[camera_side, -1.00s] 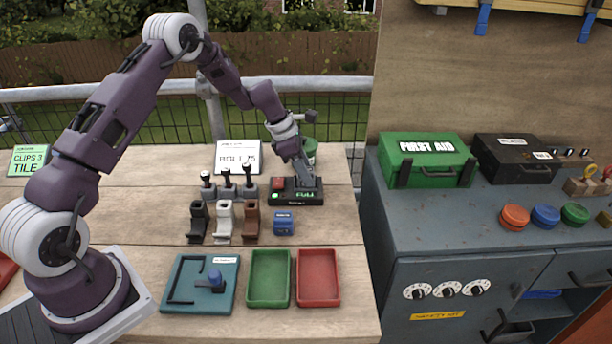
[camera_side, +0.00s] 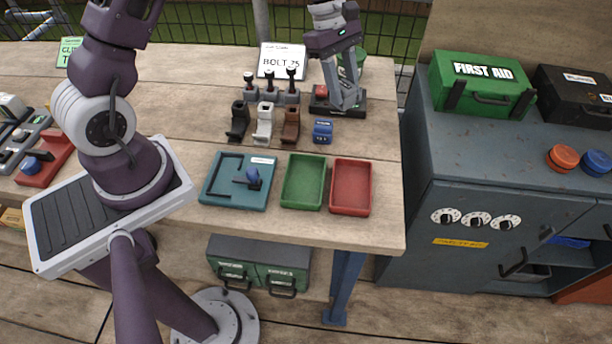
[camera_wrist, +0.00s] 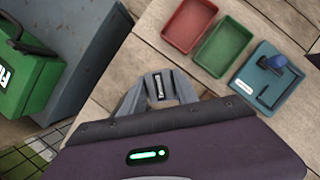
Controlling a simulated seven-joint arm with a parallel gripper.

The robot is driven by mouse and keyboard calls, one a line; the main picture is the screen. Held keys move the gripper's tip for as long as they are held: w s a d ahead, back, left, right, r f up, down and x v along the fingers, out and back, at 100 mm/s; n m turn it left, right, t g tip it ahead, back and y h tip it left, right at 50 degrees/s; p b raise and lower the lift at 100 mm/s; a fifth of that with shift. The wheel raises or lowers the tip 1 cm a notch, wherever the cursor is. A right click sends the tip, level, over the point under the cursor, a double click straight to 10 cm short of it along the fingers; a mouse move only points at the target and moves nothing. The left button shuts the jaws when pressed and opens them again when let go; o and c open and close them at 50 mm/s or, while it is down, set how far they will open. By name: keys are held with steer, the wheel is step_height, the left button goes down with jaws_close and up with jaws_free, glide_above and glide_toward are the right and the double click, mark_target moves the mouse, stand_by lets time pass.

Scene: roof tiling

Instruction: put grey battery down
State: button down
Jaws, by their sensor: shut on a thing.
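In the side view my gripper (camera_side: 347,102) points down at the right part of a black charger (camera_side: 318,107) on the wooden bench. Its jaws are shut on the grey battery, which the fingers mostly hide; I cannot tell whether it touches the charger. In the wrist view my gripper (camera_wrist: 158,88) shows grey fingers around a small dark label. A red block (camera_side: 321,91) sits at the left of the charger. A blue block (camera_side: 323,131) stands on the bench in front of it.
Black (camera_side: 238,122), white (camera_side: 263,124) and brown (camera_side: 290,125) holders stand left of the blue block. A teal board (camera_side: 225,191), green tray (camera_side: 304,183) and red tray (camera_side: 351,188) lie nearer. A green cup (camera_side: 360,55) is behind the gripper. Bench right of the charger looks clear.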

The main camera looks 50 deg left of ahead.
steer(key=s+d+m+g+y, duration=0.1)
steer(key=s+d+m+g, duration=0.35)
steer(key=s+m, duration=0.8)
steer(key=n+t, duration=0.1)
steer(key=n, duration=0.2)
glide_above(303, 191)
steer(key=w+a, duration=0.1)
step_height(303, 191, down, 10)
steer(key=shift+w+a, duration=0.15)
steer(key=shift+f, duration=0.15)
steer(key=shift+f, duration=0.1)
steer(key=c, duration=1.2)
jaws_free()
